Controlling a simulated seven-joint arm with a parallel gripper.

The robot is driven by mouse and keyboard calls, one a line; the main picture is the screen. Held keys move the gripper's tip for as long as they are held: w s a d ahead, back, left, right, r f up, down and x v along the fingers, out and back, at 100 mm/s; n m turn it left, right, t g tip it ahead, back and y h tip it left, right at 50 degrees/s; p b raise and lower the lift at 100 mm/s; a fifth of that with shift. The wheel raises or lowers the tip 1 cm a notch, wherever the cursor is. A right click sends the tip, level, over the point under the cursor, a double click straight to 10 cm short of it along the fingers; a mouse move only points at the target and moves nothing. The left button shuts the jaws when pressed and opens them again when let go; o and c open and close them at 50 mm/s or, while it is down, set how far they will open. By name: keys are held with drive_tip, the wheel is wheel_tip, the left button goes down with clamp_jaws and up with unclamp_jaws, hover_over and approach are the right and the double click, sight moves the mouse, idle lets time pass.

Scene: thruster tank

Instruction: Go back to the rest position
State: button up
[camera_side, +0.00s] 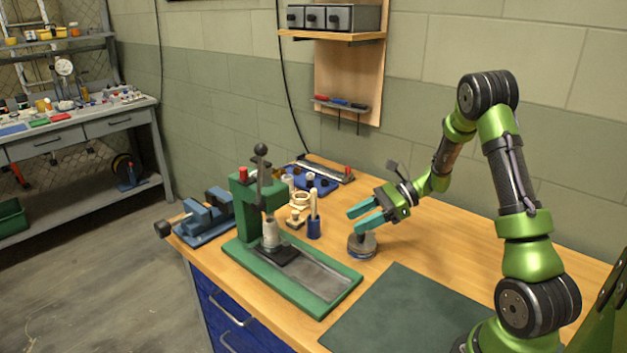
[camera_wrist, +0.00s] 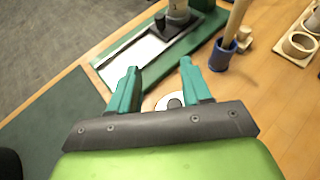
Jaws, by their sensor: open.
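My gripper (camera_side: 358,218) has two teal fingers, apart and with nothing between them. In the side view it is above the wooden bench (camera_side: 440,238), close over a round grey metal piece (camera_side: 362,246) that stands on the bench. In the wrist view the gripper (camera_wrist: 158,66) shows its spread fingers, and the round piece (camera_wrist: 170,101) shows partly between them near the palm, mostly hidden by the gripper body. I cannot tell whether the fingers touch it.
A green press (camera_side: 247,200) with a long base stands left of the gripper. A blue cup (camera_side: 314,228) with a wooden handle, a blue vise (camera_side: 207,215) and a blue tray (camera_side: 318,184) are near it. A dark green mat (camera_side: 405,312) lies clear at the front.

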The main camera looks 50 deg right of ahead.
drive_tip(key=s+a+r+n+h, duration=0.8)
drive_tip(key=s+a+r+n, duration=0.6)
drive_tip(key=n, duration=0.7)
drive_tip(key=shift+s+a+r+g, duration=0.2)
drive_tip(key=shift+a+r+g, duration=0.2)
drive_tip(key=shift+a+r, duration=0.6)
drive_tip(key=shift+a+f, duration=0.2)
